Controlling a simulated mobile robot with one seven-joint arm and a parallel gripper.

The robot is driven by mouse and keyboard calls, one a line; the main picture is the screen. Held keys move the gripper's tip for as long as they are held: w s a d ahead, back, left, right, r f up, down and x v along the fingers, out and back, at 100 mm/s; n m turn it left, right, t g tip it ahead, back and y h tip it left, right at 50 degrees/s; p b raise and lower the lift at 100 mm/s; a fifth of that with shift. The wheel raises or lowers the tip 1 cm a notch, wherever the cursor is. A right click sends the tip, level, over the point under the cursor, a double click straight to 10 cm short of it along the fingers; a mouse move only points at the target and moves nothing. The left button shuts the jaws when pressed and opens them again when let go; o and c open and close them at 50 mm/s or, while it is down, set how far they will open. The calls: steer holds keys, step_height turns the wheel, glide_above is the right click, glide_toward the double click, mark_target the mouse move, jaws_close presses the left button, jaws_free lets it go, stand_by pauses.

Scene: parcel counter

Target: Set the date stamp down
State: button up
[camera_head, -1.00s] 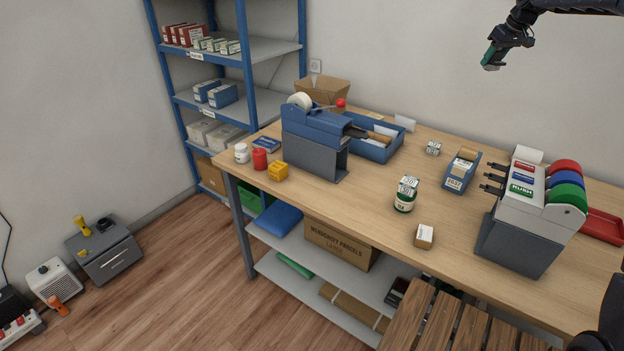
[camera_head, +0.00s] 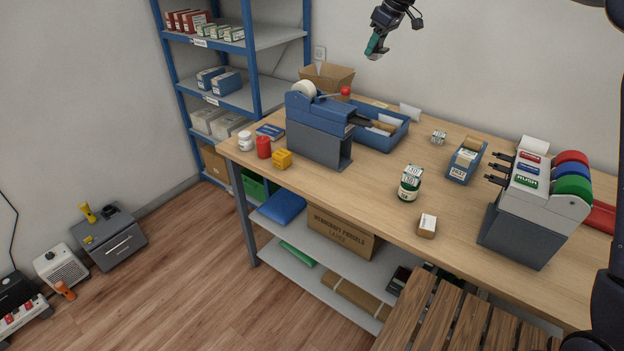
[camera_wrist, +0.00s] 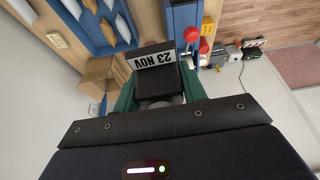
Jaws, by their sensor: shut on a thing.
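The date stamp (camera_wrist: 152,72) is a dark block with a white label reading "23 NOV", which appears upside down in the wrist view. My gripper (camera_wrist: 158,86) is shut on it, with a green finger on each side. In the head view my gripper (camera_head: 375,47) is high above the back of the workbench (camera_head: 385,185), in front of the wall. The stamp cannot be told apart from the fingers there.
A blue-grey tape dispenser (camera_head: 318,130), a blue tray (camera_head: 392,132) and an open carton (camera_head: 326,79) stand at the bench's left and back. A green-labelled jar (camera_head: 409,184), a small box (camera_head: 427,225) and a label rack (camera_head: 530,215) stand farther right. Bare wood lies between them.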

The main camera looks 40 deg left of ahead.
steer(key=s+a+n+g, duration=0.15)
steer(key=s+a, duration=0.25)
steer(key=s, duration=0.6)
steer(key=s+a+n, duration=0.3)
steer(key=s+a, duration=0.1)
steer(key=s, duration=0.6)
steer(key=shift+m, duration=0.25)
steer(key=f, duration=3.7)
steer(key=shift+s+a+f, duration=0.25)
steer(key=shift+f, duration=0.05)
steer(key=shift+f, duration=0.1)
steer(key=o, duration=1.1)
steer(key=v, duration=1.2)
steer(key=shift+a+r, duration=0.15)
steer(key=shift+r, duration=0.05)
